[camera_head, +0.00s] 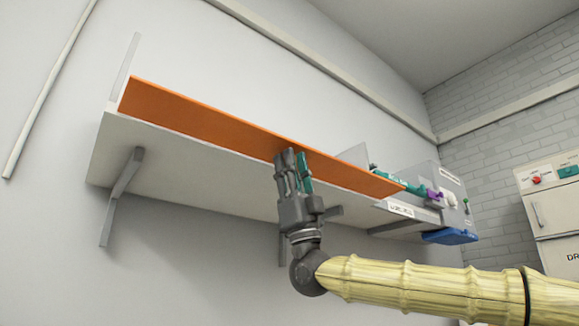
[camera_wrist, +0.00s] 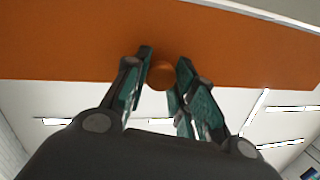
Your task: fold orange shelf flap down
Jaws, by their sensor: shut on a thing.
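The orange shelf flap (camera_head: 230,131) is a long board along the front of the white wall shelf (camera_head: 180,158), tilted in the head view. In the wrist view the flap (camera_wrist: 60,45) fills the upper part, and a round orange knob (camera_wrist: 160,74) stands out from it. My gripper (camera_head: 292,158) is at the flap's face, right of its middle, coming from below. In the wrist view my gripper (camera_wrist: 163,78) has its teal-padded fingers on either side of the knob, shut on it. The fingers hide the knob in the head view.
Grey brackets (camera_head: 122,190) hold the shelf from below. At the shelf's right end are a grey box (camera_head: 440,180), a blue item (camera_head: 450,237) and small teal and purple things. A white cabinet (camera_head: 553,205) stands at the far right. The wall below the shelf is bare.

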